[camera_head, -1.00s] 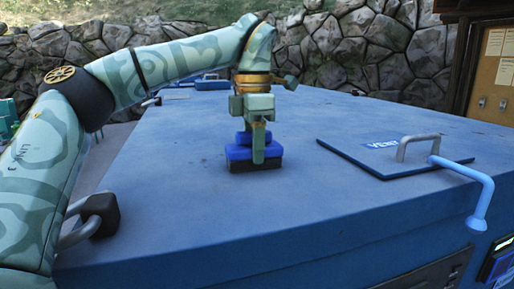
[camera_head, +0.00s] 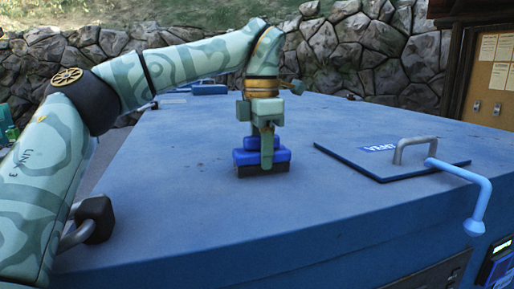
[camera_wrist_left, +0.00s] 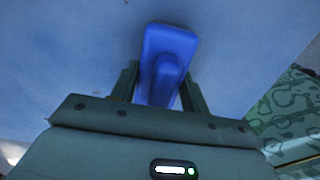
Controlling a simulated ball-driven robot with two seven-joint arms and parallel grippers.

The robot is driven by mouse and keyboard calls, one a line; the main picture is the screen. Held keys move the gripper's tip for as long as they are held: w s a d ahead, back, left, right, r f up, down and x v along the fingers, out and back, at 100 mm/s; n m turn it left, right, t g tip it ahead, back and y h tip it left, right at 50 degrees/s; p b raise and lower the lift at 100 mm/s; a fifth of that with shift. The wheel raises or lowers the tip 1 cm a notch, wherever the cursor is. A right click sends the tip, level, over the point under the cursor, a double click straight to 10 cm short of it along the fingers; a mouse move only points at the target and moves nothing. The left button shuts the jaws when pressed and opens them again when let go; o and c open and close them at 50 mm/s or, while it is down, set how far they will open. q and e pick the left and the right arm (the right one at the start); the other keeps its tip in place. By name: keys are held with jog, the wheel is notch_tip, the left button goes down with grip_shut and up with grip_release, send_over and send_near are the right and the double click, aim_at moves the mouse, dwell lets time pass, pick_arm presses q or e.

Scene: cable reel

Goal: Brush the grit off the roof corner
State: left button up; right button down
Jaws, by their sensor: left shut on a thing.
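A blue brush (camera_head: 246,157) with a dark underside stands on the flat blue roof (camera_head: 200,215), near the middle of the head view. My left gripper (camera_head: 266,160) points down and is shut on the brush's handle. In the left wrist view the brush (camera_wrist_left: 170,45) sits between the two fingers of the gripper (camera_wrist_left: 160,85), with the roof behind it. A few small dark specks show on the roof to the left of the brush in the head view; I cannot tell whether they are grit. My right gripper is not in view.
A dark block (camera_head: 95,218) with a grey handle is at the left edge. A stone wall (camera_head: 340,55) stands behind.

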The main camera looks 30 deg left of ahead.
pick_arm(q)
jog(key=shift+s+d+f, duration=0.25)
jog(key=shift+s+d, duration=0.7)
jog(key=shift+d, duration=0.2)
jog(key=shift+c, duration=0.3)
jog(key=shift+s+d+r, duration=0.15)
jog(key=shift+s+d, duration=0.6)
jog(key=shift+d, duration=0.25)
jog(key=shift+s+d+r, duration=0.15)
jog(key=shift+s+d, duration=0.55)
jog(key=shift+d, duration=0.25)
jog(key=shift+s+d+f+b, duration=0.15)
jog(key=shift+s+d+b, duration=0.25)
jog(key=shift+s+d, duration=0.75)
jog(key=shift+d, duration=0.15)
jog(key=shift+w+d+f+p, duration=0.1)
jog(key=shift+w+d+p, duration=0.3)
jog(key=shift+w+p, duration=0.35)
jog(key=shift+w+a, duration=0.35)
jog(key=shift+w, duration=0.1)
jog(key=shift+w+a, duration=0.75)
jog(key=shift+w+a+r, duration=0.15)
jog(key=shift+w+a, duration=0.9)
jog(key=shift+a, duration=0.3)
jog(key=shift+w+a+r, duration=0.1)
jog(key=shift+w+a, duration=0.95)
jog(key=shift+a, duration=0.3)
jog(key=shift+w+a+f, duration=0.15)
jog(key=shift+w+a, duration=1.05)
jog(key=shift+a, duration=0.3)
